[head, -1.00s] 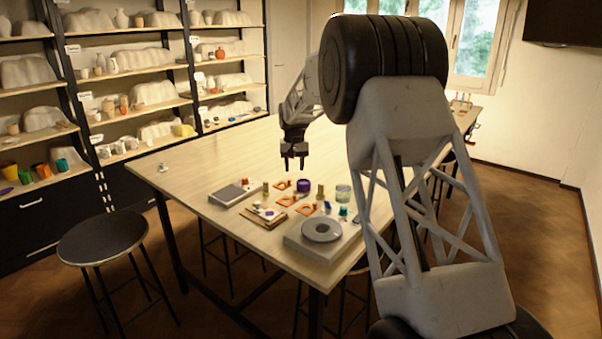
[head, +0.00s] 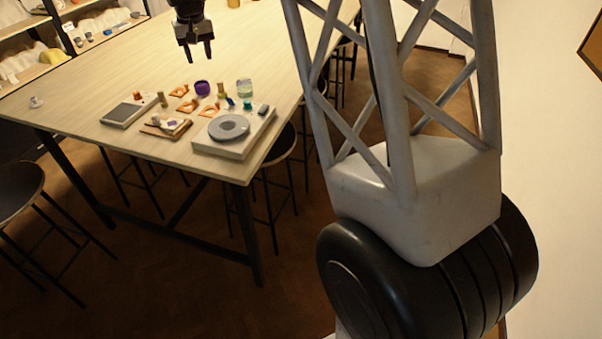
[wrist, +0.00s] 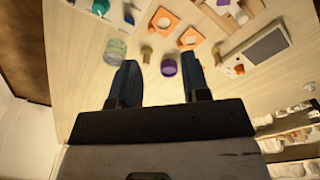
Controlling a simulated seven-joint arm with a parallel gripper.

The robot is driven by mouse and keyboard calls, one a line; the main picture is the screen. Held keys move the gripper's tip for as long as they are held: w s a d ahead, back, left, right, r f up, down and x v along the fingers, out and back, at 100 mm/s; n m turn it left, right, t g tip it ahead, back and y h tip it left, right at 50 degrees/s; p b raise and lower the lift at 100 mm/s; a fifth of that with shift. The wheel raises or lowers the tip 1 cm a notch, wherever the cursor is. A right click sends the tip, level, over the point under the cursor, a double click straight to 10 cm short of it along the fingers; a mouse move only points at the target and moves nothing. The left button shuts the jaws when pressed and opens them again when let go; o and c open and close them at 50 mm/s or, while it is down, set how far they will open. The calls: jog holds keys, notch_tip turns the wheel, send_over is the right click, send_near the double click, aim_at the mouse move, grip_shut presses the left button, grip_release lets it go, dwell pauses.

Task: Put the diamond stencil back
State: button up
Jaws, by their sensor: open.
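Three orange stencils lie flat on the table: one at the back (head: 180,90), one in the middle (head: 187,106) and one at the right (head: 210,110). Each seems to have a cut-out, but I cannot tell which is the diamond one. Two show more clearly in the wrist view, one near the top (wrist: 165,18) and one lower (wrist: 190,38). My gripper (head: 198,54) is open and empty, pointing down above the table, beyond the stencils. In the wrist view its two fingers (wrist: 160,82) stand apart with nothing between them.
A purple pot (head: 202,88), a glass jar (head: 245,88) and small corks or bottles stand beside the stencils. A grey turntable (head: 229,127) on a pale base, a grey-topped slab (head: 127,112) and a wooden board (head: 155,130) sit near the front edge.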

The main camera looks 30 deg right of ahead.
jog(key=s+d+r+t, duration=0.1)
jog(key=s+d+r, duration=0.15)
jog(key=s, duration=1.05)
jog(key=s+d+r, duration=0.1)
jog(key=s+r, duration=0.2)
jog(key=s, duration=1.1)
jog(key=s+d+f, duration=0.1)
jog(key=s+f, duration=0.3)
jog(key=s, duration=0.8)
jog(key=s+d+f+t, duration=0.1)
jog(key=s+f, duration=0.3)
jog(key=s, duration=0.9)
jog(key=shift+d, duration=0.1)
